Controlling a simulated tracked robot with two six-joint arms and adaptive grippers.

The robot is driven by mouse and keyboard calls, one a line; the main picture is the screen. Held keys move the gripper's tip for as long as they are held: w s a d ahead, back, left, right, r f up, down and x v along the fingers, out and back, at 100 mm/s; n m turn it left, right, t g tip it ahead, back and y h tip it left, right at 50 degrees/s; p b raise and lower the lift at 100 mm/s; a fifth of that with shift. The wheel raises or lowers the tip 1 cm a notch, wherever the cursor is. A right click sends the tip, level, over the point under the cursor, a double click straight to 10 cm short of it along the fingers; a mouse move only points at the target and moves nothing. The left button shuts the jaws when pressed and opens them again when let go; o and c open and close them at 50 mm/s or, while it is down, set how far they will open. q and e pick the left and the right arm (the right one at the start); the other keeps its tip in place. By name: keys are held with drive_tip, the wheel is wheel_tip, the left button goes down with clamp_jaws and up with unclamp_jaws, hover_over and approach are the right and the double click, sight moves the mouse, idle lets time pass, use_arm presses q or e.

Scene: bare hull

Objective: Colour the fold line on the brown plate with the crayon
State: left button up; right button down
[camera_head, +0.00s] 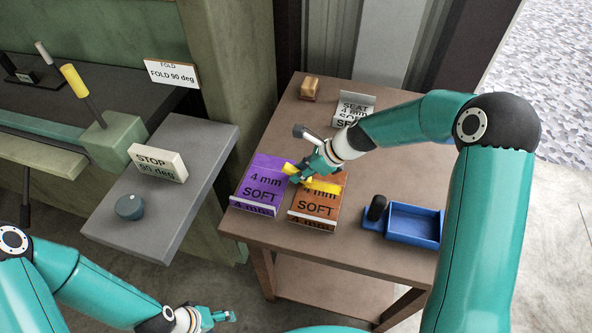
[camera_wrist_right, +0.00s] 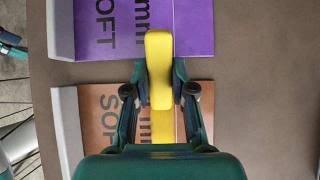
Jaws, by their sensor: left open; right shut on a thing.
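The brown plate (camera_head: 315,211), marked "4 mm SOFT", lies flat on the brown table. It also shows in the right wrist view (camera_wrist_right: 92,130). My right gripper (camera_head: 303,174) is shut on the yellow crayon (camera_head: 288,168), low over the plate's far part. In the right wrist view the crayon (camera_wrist_right: 158,48) reaches past the fingertips over the purple plate's edge. A yellow band (camera_head: 322,186) runs across the brown plate, partly hidden by the gripper. Whether the crayon touches the plate is unclear. My left gripper (camera_head: 222,315) is open and empty, low at the bottom.
The purple plate (camera_head: 257,187) lies left of the brown one. The folding machine's grey shelf (camera_head: 165,215) with a "STOP" sign (camera_head: 158,162) is left.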

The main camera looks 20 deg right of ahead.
sight(312, 179)
drive_tip(key=shift+s+d+b, duration=0.1)
drive_tip(key=shift+s+d, duration=0.35)
drive_tip(key=shift+d, duration=0.25)
drive_tip(key=shift+s+d+b, duration=0.1)
drive_tip(key=shift+s+d, duration=0.4)
drive_tip(key=shift+d, duration=0.25)
drive_tip(key=shift+s+d+b, duration=0.1)
drive_tip(key=shift+s+d, duration=0.35)
drive_tip(key=shift+d, duration=0.25)
drive_tip(key=shift+s+d+f, duration=0.1)
drive_tip(key=shift+s+d, duration=0.15)
drive_tip(key=shift+w+a+p, duration=0.35)
drive_tip(key=shift+w+a, duration=0.1)
drive_tip(key=shift+a, duration=0.25)
drive_tip(key=shift+w+a+p, duration=0.3)
drive_tip(key=shift+w+a, duration=0.15)
drive_tip(key=shift+a, duration=0.2)
drive_tip(key=shift+w+a+p, duration=0.35)
drive_tip(key=shift+w+a, duration=0.25)
drive_tip(key=shift+a, duration=0.25)
drive_tip(key=shift+w+a+p, duration=0.35)
drive_tip(key=shift+w+a, duration=0.25)
drive_tip(key=shift+a, duration=0.25)
